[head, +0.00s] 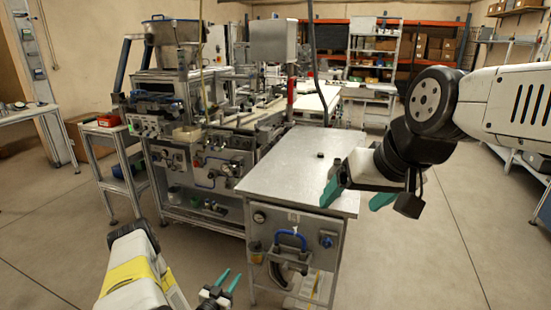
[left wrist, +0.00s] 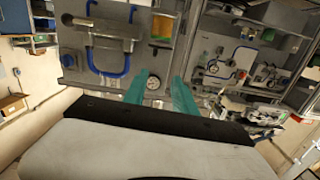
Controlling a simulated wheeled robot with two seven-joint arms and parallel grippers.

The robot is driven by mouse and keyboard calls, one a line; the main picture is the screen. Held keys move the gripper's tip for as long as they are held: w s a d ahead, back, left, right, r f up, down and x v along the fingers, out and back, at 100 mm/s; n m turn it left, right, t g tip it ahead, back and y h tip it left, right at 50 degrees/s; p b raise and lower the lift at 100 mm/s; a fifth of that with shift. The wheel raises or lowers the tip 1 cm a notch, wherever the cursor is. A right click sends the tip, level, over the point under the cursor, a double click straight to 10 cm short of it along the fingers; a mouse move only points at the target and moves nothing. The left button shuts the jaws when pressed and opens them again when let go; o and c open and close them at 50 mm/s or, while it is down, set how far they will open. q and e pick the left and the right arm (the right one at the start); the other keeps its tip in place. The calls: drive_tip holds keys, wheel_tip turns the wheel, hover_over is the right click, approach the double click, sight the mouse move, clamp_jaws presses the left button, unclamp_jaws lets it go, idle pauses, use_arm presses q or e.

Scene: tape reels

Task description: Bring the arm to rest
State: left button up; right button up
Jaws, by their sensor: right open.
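My left gripper (head: 229,281) is low in the head view, in front of the metal cart and clear of it. Its teal fingers are apart with nothing between them. In the left wrist view the same gripper (left wrist: 162,90) shows both fingers apart, with the cart's front panel beyond. My right gripper (head: 357,194) is over or near the right edge of the metal tabletop (head: 290,165). Its teal fingers are spread and I see nothing held. A small black object (head: 320,155) lies on the tabletop, left of the right gripper.
The cart's front has a blue handle (head: 291,238) and a gauge (head: 259,217). A large machine (head: 200,165) stands behind and left. A side table with a red bin (head: 108,120) is further left. Shelves (head: 375,50) line the back. The floor at right (head: 430,250) is clear.

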use_arm(q)
drive_tip(key=w+a+r+m+g+y, duration=0.2)
drive_tip(key=w+a+r+g, duration=0.25)
drive_tip(key=w+r, duration=0.9)
drive_tip(key=s+a+r+n+g+y, duration=0.1)
drive_tip(key=s+r, duration=0.1)
drive_tip(key=r, duration=0.8)
drive_tip(key=s+a+r+n+y, duration=0.1)
drive_tip(key=r+y, duration=0.1)
drive_tip(key=r, duration=0.9)
drive_tip(key=s+d+r+n+g, duration=0.2)
drive_tip(key=s+d+r, duration=0.1)
drive_tip(key=s+r, duration=1.15)
drive_tip(key=s+d+r+n+g, duration=0.1)
drive_tip(key=s+d+r, duration=0.1)
drive_tip(key=s, duration=0.9)
drive_tip(key=s+d+r+n+g+h, duration=0.1)
drive_tip(key=s+d, duration=0.3)
drive_tip(key=s, duration=0.7)
drive_tip(key=shift+r, duration=0.8)
drive_tip(key=shift+s+g, duration=0.1)
drive_tip(key=shift+g, duration=0.15)
